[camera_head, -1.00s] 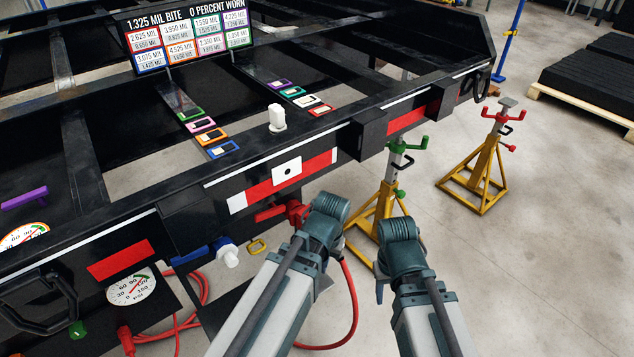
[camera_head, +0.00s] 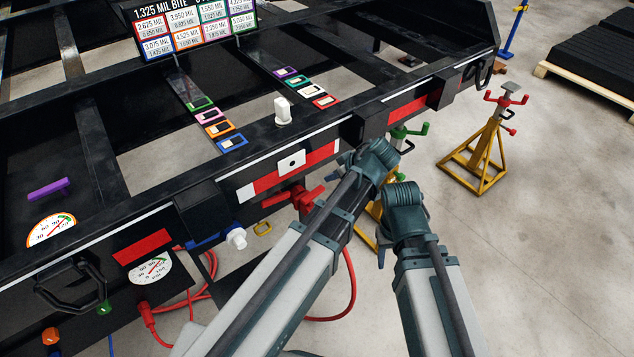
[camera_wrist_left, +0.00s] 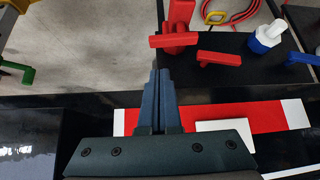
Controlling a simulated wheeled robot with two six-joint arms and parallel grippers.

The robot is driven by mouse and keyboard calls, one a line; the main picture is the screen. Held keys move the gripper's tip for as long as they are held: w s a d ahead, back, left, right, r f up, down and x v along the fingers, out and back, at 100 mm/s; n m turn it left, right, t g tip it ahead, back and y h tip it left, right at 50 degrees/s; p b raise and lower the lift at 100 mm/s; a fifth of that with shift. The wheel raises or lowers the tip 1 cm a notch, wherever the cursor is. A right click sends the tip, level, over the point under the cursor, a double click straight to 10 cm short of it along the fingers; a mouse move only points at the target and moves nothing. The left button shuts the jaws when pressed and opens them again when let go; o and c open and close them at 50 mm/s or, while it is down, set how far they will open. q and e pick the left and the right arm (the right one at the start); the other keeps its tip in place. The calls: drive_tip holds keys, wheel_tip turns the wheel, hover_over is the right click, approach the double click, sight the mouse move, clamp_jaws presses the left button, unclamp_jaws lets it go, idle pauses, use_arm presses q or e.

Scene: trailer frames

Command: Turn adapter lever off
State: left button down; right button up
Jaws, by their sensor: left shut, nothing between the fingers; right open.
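A red adapter (camera_head: 299,198) with lever arms hangs below the trailer's front rail. In the left wrist view the adapter body (camera_wrist_left: 181,14) is at the top, with one red lever (camera_wrist_left: 173,41) across it and another red lever (camera_wrist_left: 220,58) to its right. My left gripper (camera_head: 372,157) is to the right of the adapter in the head view, by the rail. In the left wrist view its fingers (camera_wrist_left: 162,76) are shut and empty, pointing toward the adapter without visible contact. My right gripper (camera_head: 402,197) is open, right of the left one; its fingertips are mostly hidden.
A blue lever (camera_head: 203,244) and white plug (camera_head: 236,238) are left of the adapter. A red hose (camera_head: 345,300) loops below. A green-topped stand (camera_head: 408,134) is partly behind my arms; a yellow stand (camera_head: 485,150) is farther right.

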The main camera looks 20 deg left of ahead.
sight(319, 188)
use_arm(q)
drive_tip(key=b+x, duration=0.7)
drive_tip(key=x, duration=0.2)
drive_tip(key=shift+d, duration=0.1)
drive_tip(key=shift+w+a+f+b, duration=0.2)
drive_tip(key=shift+a+f+b, duration=0.2)
drive_tip(key=shift+f+b, duration=0.05)
